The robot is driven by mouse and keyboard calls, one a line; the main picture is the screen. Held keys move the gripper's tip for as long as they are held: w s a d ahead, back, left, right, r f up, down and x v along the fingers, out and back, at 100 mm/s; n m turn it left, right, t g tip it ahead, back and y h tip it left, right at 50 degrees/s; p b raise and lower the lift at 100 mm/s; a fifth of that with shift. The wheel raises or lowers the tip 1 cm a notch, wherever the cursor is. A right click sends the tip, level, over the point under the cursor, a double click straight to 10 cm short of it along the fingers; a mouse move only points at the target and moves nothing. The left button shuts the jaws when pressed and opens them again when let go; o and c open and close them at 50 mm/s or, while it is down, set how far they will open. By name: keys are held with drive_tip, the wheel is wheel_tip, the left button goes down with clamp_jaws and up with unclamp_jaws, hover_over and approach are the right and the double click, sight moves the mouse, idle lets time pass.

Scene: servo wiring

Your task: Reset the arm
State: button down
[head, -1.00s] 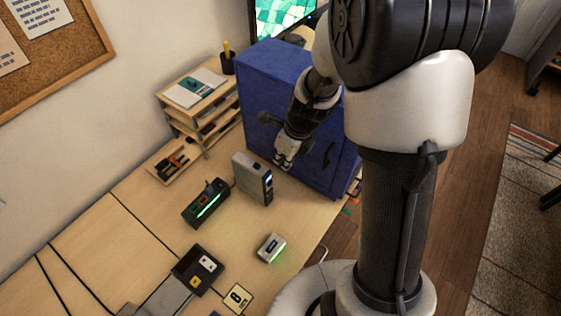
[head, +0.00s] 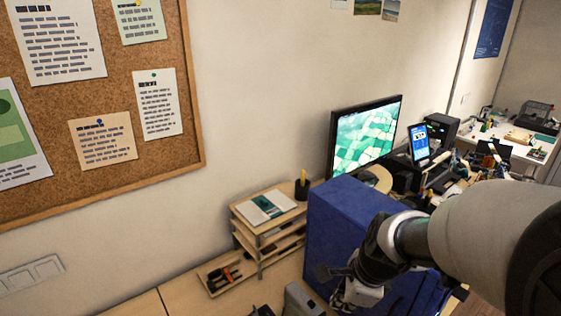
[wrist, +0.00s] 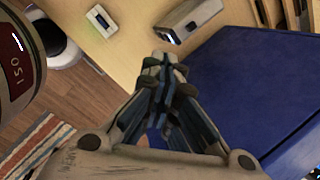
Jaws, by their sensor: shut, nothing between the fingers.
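My gripper (wrist: 165,65) is shut and empty in the wrist view. Its fingers point toward the wooden table (wrist: 130,20) and sit beside the blue cabinet (wrist: 240,85). In the head view my gripper (head: 352,296) shows near the bottom edge, in front of the blue cabinet (head: 335,225), with its fingertips partly cut off. A grey box-shaped device (wrist: 188,18) stands on the table just beyond the fingertips. A small light device with a dark screen (wrist: 101,20) lies further left.
A wooden shelf (head: 240,225) with a book and a pen cup (head: 302,188) stands left of the cabinet. A monitor (head: 365,132) is behind it. A tool tray (head: 222,280) lies below the shelf. A striped rug (wrist: 38,145) covers part of the floor.

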drive_tip(key=s+r+n+t+b, duration=0.1)
drive_tip(key=s+r+n, duration=0.3)
drive_tip(key=s+n, duration=0.4)
drive_tip(key=s+r+n+h+b, duration=0.1)
drive_tip(key=s+r+n+b, duration=0.1)
drive_tip(key=s+n, duration=0.7)
drive_tip(key=shift+s+r+n+t+h, duration=0.3)
drive_tip(key=shift+r+n, duration=0.55)
drive_tip(key=shift+n, duration=0.95)
drive_tip(key=shift+w, duration=0.1)
